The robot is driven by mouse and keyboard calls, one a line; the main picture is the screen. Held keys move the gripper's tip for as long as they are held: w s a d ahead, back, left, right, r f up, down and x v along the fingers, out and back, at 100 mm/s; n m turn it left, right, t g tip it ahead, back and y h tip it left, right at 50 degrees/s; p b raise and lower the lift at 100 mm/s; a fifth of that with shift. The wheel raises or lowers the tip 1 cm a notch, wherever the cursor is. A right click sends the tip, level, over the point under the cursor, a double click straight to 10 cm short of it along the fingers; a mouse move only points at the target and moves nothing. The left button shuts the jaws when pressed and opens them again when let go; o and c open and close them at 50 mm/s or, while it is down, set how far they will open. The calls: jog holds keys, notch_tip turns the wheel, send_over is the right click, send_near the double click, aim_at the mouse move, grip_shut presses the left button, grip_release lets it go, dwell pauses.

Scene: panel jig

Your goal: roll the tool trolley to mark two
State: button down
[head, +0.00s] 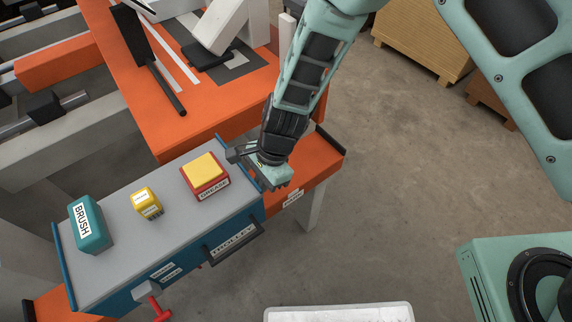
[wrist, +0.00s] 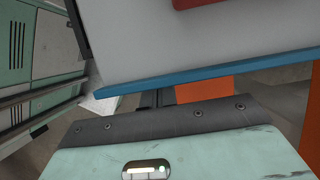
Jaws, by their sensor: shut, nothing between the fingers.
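The tool trolley is a low blue box with a grey top (head: 120,218) and a dark front handle (head: 238,243). It sits on an orange bench or track, with small white labels on its front. My gripper (head: 262,172) is shut and empty at the trolley's right end, pointing down; its fingertips are mostly hidden below the hand. In the wrist view the trolley's blue edge (wrist: 210,78) crosses just beyond my gripper (wrist: 150,99). Whether they touch I cannot tell.
On the trolley stand a teal BRUSH box (head: 90,223), a small yellow box (head: 147,203) and a red-and-yellow GREASE box (head: 206,177). A red-handled lever (head: 155,302) sticks out in front. An orange table (head: 190,120) stands behind. A white tray (head: 340,313) is at the bottom.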

aim_at(204, 219)
jog(key=s+a+p, duration=0.1)
jog(key=s+a, duration=0.2)
jog(key=a, duration=0.2)
jog(key=s+a+p, duration=0.1)
jog(key=s+a, duration=0.3)
jog(key=a, duration=0.1)
jog(key=s+a+p, duration=0.2)
jog(key=s+a, duration=0.2)
jog(key=a, duration=0.1)
jog(key=shift+a, duration=0.1)
jog(key=shift+s+a, duration=0.1)
jog(key=shift+s, duration=0.05)
jog(key=shift+w+d, duration=0.3)
jog(key=w+d, duration=0.1)
jog(key=w+d+r, duration=0.1)
jog(key=d, duration=0.1)
jog(key=shift+w+d+r, duration=0.1)
jog(key=shift+w+d, duration=0.1)
jog(key=shift+w, duration=0.1)
jog(key=v, duration=0.8)
jog(key=shift+w+d+r+b, duration=0.1)
jog(key=shift+d+r+b, duration=0.05)
jog(key=shift+r+b, duration=0.2)
